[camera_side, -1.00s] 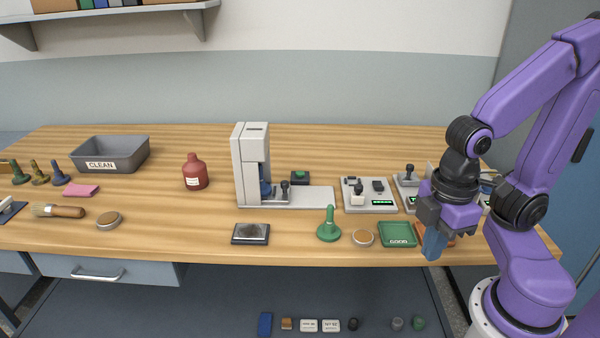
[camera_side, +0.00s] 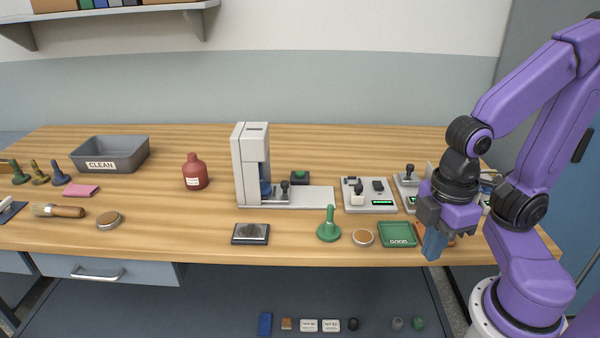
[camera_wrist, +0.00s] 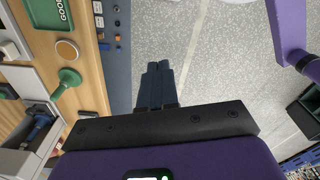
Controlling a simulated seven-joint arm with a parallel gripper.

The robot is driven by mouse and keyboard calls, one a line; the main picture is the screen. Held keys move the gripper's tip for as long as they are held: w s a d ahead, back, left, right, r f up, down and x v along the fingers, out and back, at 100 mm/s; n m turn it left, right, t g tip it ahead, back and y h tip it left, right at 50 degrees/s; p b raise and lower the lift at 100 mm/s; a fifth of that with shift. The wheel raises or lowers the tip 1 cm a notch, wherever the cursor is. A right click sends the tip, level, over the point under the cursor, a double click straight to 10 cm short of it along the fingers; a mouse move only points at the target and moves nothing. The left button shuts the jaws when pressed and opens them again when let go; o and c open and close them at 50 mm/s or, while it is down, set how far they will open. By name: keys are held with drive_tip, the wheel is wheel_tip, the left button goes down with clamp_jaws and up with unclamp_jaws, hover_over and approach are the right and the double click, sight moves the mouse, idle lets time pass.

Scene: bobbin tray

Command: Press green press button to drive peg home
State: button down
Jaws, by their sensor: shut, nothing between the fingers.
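The green press button (camera_side: 300,177) sits on a dark box just right of the press column, behind the press base. The grey press (camera_side: 250,165) stands upright at mid-table. A blue part (camera_side: 265,187) is under its head, and a dark peg-like handle (camera_side: 285,188) stands beside it; I cannot tell how deep any peg sits. In the wrist view the press (camera_wrist: 22,140) and blue part (camera_wrist: 40,124) show at lower left. My gripper (camera_side: 432,250) is shut and empty, pointing down at the table's front right edge, far right of the button. Its blue fingers (camera_wrist: 157,80) are together in the wrist view.
A green-handled stamp-like tool (camera_side: 329,228), a round tan disc (camera_side: 363,238) and a green GOOD tray (camera_side: 398,236) lie between my gripper and the press. Grey fixtures (camera_side: 368,196) stand behind them. A red bottle (camera_side: 195,172) stands left of the press.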

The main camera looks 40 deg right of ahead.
drive_tip(key=w+a+m+t+y, duration=0.15)
drive_tip(key=w+m, duration=0.45)
drive_tip(key=w, duration=0.9)
drive_tip(key=w+a+m+t+y, duration=0.1)
drive_tip(key=w+a+m+t, duration=0.35)
drive_tip(key=w, duration=1.05)
drive_tip(key=m+t+h, duration=0.3)
drive_tip(key=m+h, duration=0.2)
drive_tip(key=m, duration=0.8)
hover_over(302, 173)
wheel_tip(302, 173, down, 3)
drive_tip(key=shift+r+y, duration=0.2)
drive_tip(key=shift+y, duration=0.05)
drive_tip(key=shift+f, duration=0.1)
drive_tip(key=shift+f, duration=4.3)
drive_tip(key=shift+f, duration=0.2)
